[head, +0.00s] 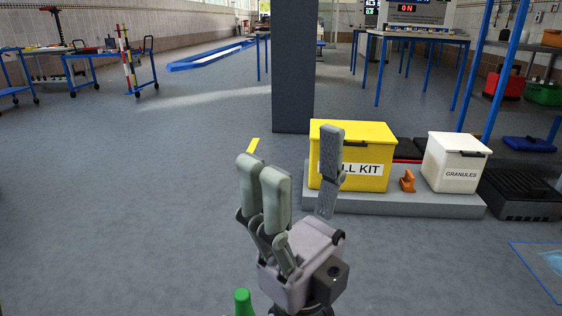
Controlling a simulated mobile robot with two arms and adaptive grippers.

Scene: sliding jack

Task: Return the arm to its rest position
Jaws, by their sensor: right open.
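My right gripper (298,185) is in the lower middle of the head view, with its fingers pointing up. Its two left fingers and the single right finger stand apart, and nothing is between them. It covers part of the lettering on the yellow spill kit box behind it. My left gripper is not in view.
The yellow box (372,150) and a white granules box (457,162) stand on a low grey platform (410,203). An orange item (407,181) sits between them. A dark pillar (292,70) rises behind. A green tip (242,301) shows at the bottom edge.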

